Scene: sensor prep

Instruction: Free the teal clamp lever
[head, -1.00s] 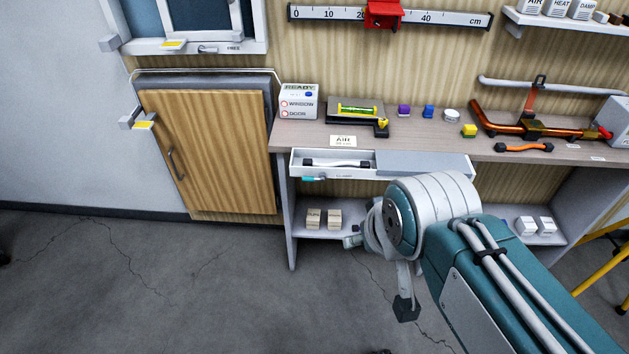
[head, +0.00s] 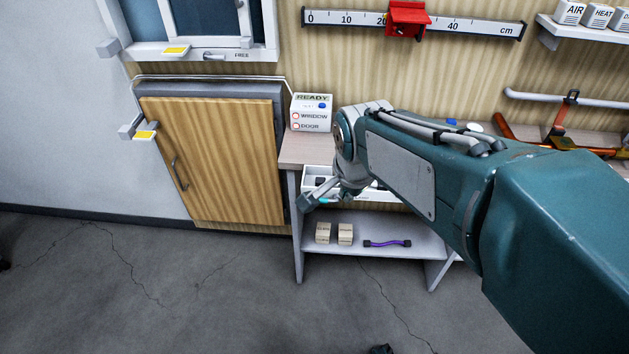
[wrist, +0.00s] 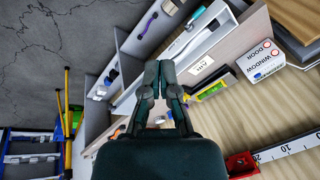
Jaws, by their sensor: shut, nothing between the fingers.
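The teal clamp lever (head: 323,200) shows as a small teal patch at the left front of the white desk drawer (head: 372,194). It also shows in the wrist view as a teal piece (wrist: 198,13) at the drawer's edge. My gripper (head: 307,203) is in front of the drawer's left end, close to the lever in the picture; contact cannot be told. In the wrist view my gripper (wrist: 159,66) has its dark fingers together and empty, apart from the teal piece. The drawer is open and holds a white bar (wrist: 200,32). My arm hides much of the drawer in the head view.
Tan blocks (head: 334,233) and a purple-handled bar (head: 387,243) lie on the lower shelf. The READY box (head: 312,112) stands at the desk's left end. A wooden cabinet door (head: 215,160) is left of the desk. The floor (head: 230,285) in front is clear.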

